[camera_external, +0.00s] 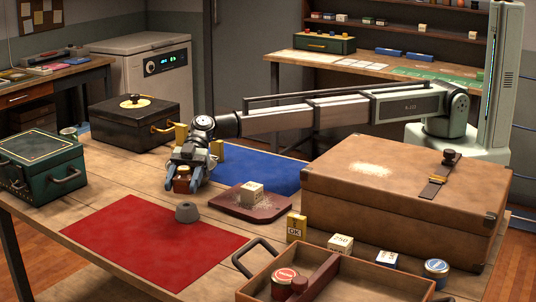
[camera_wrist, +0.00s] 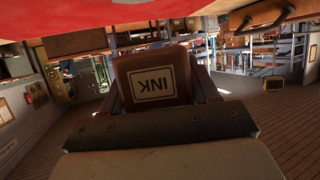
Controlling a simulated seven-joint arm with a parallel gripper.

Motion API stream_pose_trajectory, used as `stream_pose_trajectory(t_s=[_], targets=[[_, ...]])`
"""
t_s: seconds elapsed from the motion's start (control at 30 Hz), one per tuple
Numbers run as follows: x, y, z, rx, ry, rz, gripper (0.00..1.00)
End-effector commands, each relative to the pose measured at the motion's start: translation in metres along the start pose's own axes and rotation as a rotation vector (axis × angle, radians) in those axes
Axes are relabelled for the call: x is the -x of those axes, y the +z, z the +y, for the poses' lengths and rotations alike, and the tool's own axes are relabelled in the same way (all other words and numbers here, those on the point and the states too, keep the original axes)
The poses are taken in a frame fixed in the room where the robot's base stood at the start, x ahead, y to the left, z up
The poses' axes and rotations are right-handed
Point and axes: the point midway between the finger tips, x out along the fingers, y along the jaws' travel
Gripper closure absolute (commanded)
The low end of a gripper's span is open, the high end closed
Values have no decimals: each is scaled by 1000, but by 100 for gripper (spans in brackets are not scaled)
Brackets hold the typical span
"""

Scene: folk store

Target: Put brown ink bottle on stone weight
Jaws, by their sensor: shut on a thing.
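My gripper (camera_external: 183,182) is shut on the brown ink bottle (camera_external: 182,186), above the table near the back edge of the red mat. In the wrist view the brown ink bottle (camera_wrist: 157,78) sits between the fingers, its INK label upside down in the picture. A small grey, tapered piece, which looks like the stone weight (camera_external: 187,212), stands on the red mat, in front of and slightly right of the bottle in the outside view. The bottle is apart from it. The fingers partly hide the bottle in the outside view.
Around the red mat (camera_external: 140,245) are a blue mat (camera_external: 255,170), a brown tray (camera_external: 235,206) with a pale block (camera_external: 252,193), a large brown case (camera_external: 400,190), a green box (camera_external: 40,165), a black box (camera_external: 135,122) and an open tray (camera_external: 350,288). The red mat is otherwise clear.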

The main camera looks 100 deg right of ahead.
Motion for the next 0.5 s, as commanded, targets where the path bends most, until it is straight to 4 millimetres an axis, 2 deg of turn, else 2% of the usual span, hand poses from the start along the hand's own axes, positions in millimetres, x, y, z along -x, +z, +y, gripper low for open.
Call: stream_pose_trajectory(t_s=[0.33, 0.5], targets=[[-13, 32, 0, -2, 1, 0, 76], [-15, 36, 0, 0, 1, 1, 76]])
